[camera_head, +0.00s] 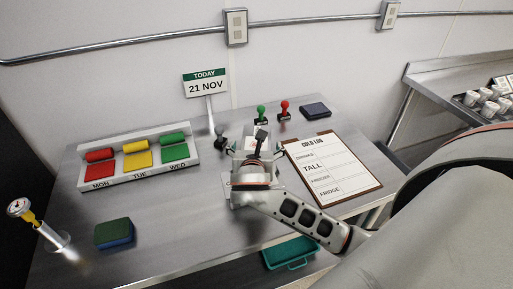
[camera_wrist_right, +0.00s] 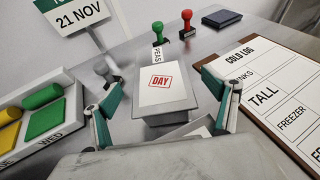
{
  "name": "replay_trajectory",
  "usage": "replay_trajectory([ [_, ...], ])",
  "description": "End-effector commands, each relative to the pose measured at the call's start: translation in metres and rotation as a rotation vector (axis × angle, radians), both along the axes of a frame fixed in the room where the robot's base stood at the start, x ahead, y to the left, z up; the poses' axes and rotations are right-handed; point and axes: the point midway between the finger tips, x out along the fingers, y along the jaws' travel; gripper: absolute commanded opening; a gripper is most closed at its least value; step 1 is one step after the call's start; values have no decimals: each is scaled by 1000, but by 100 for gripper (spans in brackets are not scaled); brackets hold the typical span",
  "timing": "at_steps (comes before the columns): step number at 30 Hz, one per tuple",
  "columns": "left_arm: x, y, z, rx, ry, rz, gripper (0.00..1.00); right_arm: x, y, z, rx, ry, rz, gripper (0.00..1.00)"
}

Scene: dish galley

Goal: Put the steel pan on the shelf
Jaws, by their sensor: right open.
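A small steel pan with a white top marked "DAY" in red (camera_wrist_right: 165,119) sits on the steel table, with a "PEAS" label at its far side. In the head view it is mostly hidden behind my right gripper (camera_head: 262,150). In the wrist view the right gripper (camera_wrist_right: 158,95) is open, with one green-padded finger on each side of the pan. I cannot tell whether the fingers touch it. My left gripper is not in view. No surface is clearly marked as the shelf; a steel counter (camera_head: 425,76) stands at the far right.
A clipboard (camera_head: 376,186) lies close on the right. Green (camera_head: 261,115) and red (camera_head: 284,109) stamps and a dark pad (camera_head: 315,110) stand behind.

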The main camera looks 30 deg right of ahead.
Motion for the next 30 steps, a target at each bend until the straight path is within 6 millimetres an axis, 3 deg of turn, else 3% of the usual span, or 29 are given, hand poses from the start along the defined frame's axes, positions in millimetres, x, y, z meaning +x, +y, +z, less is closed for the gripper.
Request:
replay_trajectory([
  [6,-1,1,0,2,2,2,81,20,-14,-10,-2,0,-1,86],
  [14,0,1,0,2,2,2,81,22,-15,-11,0,0,0,86],
  [17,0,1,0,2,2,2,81,22,-15,-11,0,0,0,65],
  [21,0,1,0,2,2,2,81,22,-15,-12,0,0,0,29],
  [22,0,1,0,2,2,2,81,22,-15,-12,0,0,0,25],
  [30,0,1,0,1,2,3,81,22,-16,-9,-1,-4,-2,25],
])
